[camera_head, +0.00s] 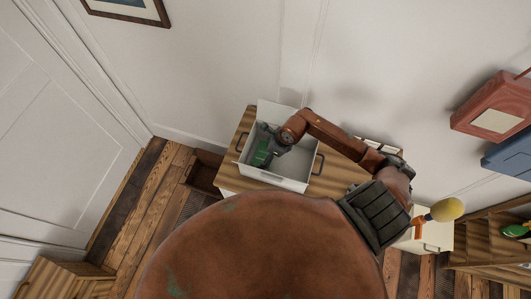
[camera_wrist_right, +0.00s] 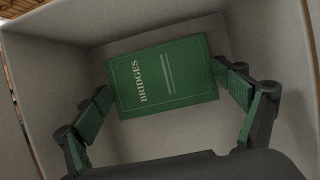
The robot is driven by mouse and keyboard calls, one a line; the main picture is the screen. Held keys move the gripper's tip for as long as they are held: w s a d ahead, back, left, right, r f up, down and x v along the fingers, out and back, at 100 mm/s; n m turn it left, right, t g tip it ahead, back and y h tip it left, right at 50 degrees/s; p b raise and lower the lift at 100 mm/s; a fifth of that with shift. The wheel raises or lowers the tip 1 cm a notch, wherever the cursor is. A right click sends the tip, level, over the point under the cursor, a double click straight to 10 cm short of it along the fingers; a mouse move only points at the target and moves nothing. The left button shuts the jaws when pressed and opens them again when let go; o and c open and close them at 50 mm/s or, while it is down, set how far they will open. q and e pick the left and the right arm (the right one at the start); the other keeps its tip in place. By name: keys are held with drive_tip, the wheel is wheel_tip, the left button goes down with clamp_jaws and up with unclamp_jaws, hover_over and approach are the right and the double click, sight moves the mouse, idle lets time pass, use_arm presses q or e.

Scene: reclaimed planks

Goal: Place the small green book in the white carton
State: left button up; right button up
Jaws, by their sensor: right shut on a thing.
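The small green book (camera_wrist_right: 165,78), with "BRIDGES" on its cover, is between the fingers of my right gripper (camera_wrist_right: 161,84) in the wrist view. The fingers are shut on its left and right edges. The white carton (camera_head: 272,179) stands open on a wood-topped cabinet, and its pale walls also surround the book in the wrist view (camera_wrist_right: 50,70). In the head view, my right gripper (camera_head: 266,148) reaches down into the carton with the green book (camera_head: 261,156) towards its left part. Whether the book touches the carton's floor is unclear. My left gripper is not in view.
The cabinet top (camera_head: 327,182) has bare room right of the carton. A wall stands close behind. A red box (camera_head: 492,108) and a blue box (camera_head: 512,155) are at the right, with a yellow-headed object (camera_head: 446,209) and a wooden shelf (camera_head: 490,245) below.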

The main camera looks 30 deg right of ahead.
drive_tip(key=o, duration=1.1)
drive_tip(key=shift+f, duration=0.1)
drive_tip(key=v, duration=1.2)
drive_tip(key=shift+a+b, duration=0.1)
drive_tip(key=shift+b, duration=0.25)
